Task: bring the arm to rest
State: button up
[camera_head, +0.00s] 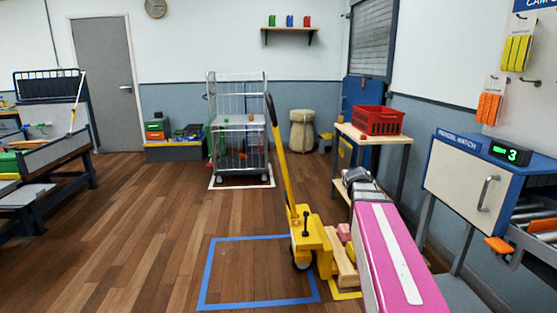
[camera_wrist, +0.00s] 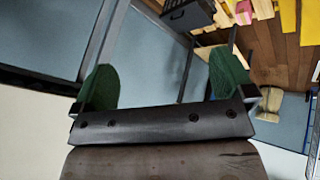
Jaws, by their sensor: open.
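My gripper (camera_wrist: 164,84) is open in the wrist view. Its two green finger pads stand wide apart on a dark crossbar, and nothing is between them. Behind the gap show a blue-grey surface and a thin pale bar. In the head view my arm (camera_head: 393,262), pink with a white stripe, reaches forward from the lower right toward the small wooden table (camera_head: 374,139). Its far end is grey and silver. My fingers cannot be made out in that view.
A yellow pallet truck (camera_head: 308,238) stands left of my arm, near a blue floor outline (camera_head: 204,285). A red crate (camera_head: 377,121) sits on the wooden table. A parcel cabinet (camera_head: 468,185) is close on the right. A wire cage trolley (camera_head: 239,120) stands behind.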

jog(key=s+a+f+n+g+y, duration=0.1)
jog(key=s+a+f+n+y, duration=0.1)
jog(key=s+a+f, duration=0.5)
jog(key=s+a+f+n+g+y, duration=0.1)
jog(key=s+a+f+n+y, duration=0.2)
jog(key=s+a+f, duration=0.4)
jog(key=a+f+y, duration=0.1)
jog(key=a+f, duration=0.2)
jog(key=f, duration=0.2)
jog(key=shift+a+f+n+g, duration=0.3)
jog(key=shift+g, duration=0.1)
